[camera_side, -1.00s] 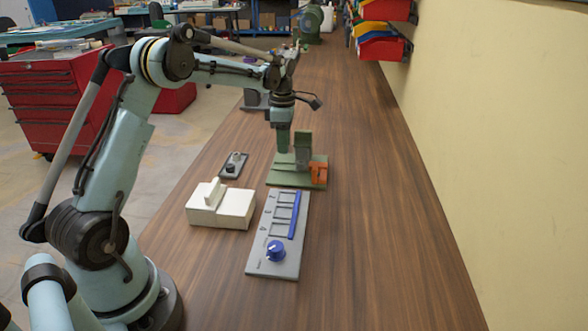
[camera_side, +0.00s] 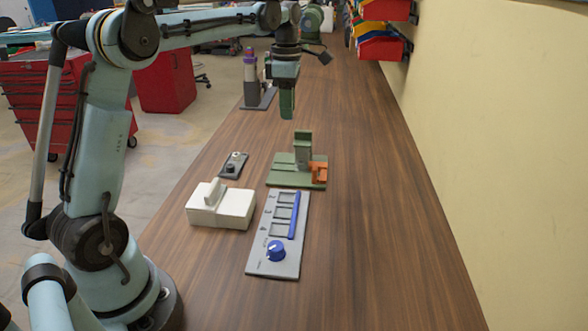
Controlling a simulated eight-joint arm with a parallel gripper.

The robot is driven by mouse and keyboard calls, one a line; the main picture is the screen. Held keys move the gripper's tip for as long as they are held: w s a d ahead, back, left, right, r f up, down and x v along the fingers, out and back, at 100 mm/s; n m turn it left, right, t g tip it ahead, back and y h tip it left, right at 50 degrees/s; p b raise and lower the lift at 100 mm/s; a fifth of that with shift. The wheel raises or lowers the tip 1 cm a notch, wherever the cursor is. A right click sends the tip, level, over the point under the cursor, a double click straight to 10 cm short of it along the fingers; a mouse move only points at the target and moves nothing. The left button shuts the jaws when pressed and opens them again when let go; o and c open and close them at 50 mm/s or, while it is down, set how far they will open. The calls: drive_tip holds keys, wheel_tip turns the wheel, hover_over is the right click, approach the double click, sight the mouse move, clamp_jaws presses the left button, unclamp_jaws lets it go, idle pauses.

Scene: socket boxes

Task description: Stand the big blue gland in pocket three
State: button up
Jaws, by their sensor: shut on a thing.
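My gripper (camera_side: 287,105) is raised above the bench, behind and above the green fixture. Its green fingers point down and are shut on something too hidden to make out. No blue gland can be clearly picked out. The grey pocket plate (camera_side: 258,262) lies flat at the front, with a row of numbered square pockets and a blue bar (camera_side: 294,216) along its right side. The pockets look empty. A round blue knob-like piece (camera_side: 276,250) with a light mark sits at the plate's near end.
The green fixture (camera_side: 283,171) has an upright post and an orange block (camera_side: 319,172). A white box (camera_side: 233,210) with a raised ridge stands left of the plate. A small dark device (camera_side: 233,165) and a purple-topped stand (camera_side: 250,70) lie farther back. The bench's right side is clear.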

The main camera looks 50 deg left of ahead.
drive_tip(key=s+d+f, duration=0.1)
drive_tip(key=s+d, duration=0.9)
drive_tip(key=d, duration=0.1)
approach(283, 213)
drive_tip(key=shift+f, duration=2.95)
drive_tip(key=shift+f, duration=0.1)
drive_tip(key=o, duration=1.3)
drive_tip(key=shift+r, duration=3.5)
